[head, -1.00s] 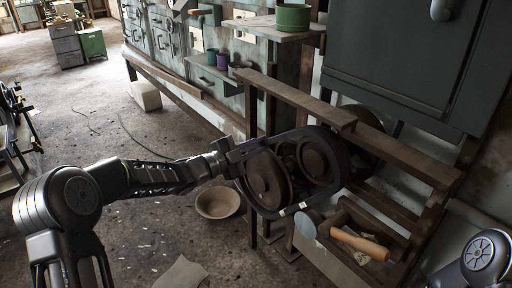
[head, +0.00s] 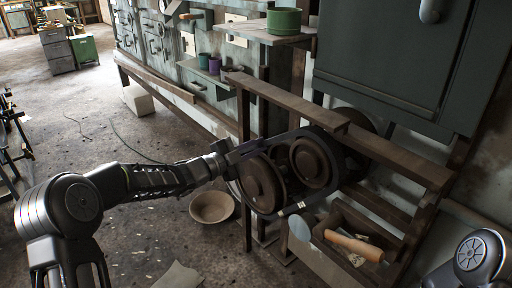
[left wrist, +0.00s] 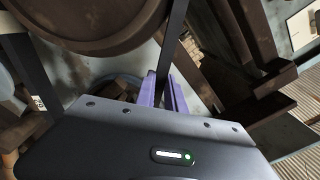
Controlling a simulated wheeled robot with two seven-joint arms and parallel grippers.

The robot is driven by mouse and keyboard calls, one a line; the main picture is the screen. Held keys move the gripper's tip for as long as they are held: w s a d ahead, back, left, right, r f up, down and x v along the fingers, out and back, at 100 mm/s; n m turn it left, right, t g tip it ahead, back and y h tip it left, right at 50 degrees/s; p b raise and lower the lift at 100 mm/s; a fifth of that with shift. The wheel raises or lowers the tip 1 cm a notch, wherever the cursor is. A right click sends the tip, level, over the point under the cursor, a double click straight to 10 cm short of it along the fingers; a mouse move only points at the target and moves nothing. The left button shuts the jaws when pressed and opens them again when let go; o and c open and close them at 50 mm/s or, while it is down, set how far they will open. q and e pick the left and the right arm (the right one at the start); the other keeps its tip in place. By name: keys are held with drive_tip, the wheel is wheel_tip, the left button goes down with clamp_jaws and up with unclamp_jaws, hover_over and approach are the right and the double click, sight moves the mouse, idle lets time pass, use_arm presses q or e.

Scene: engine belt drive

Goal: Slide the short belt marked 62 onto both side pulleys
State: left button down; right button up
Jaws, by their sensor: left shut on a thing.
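The short belt (head: 295,208) is a black loop with a small pale label on its lower run. In the head view it surrounds the left side pulley (head: 260,184) and the right side pulley (head: 312,163), both brown discs. I cannot tell whether it sits on their rims. My left gripper (head: 232,153) is shut on the belt at its upper left, beside the left pulley. In the left wrist view, the purple fingers (left wrist: 166,92) pinch the black belt strip (left wrist: 175,38), close beside a brown pulley (left wrist: 92,22).
A brown frame beam (head: 285,98) runs above the pulleys. An open wooden tray (head: 333,222) with a wooden-handled tool (head: 354,245) lies below right. A bowl (head: 212,207) stands on the floor. A green cabinet (head: 395,60) hangs above. The floor left of my arm is largely clear.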

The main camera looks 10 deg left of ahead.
use_arm(q)
drive_tip(key=shift+f+b, duration=0.3)
idle(0.5)
drive_tip(key=c, duration=1.3)
unclamp_jaws()
drive_tip(key=shift+d, duration=0.1)
drive_tip(key=shift+f, duration=0.1)
drive_tip(key=shift+s+a, duration=0.2)
drive_tip(key=shift+a, duration=0.1)
drive_tip(key=p+v, duration=0.1)
drive_tip(key=v, duration=0.6)
drive_tip(key=shift+s, duration=0.1)
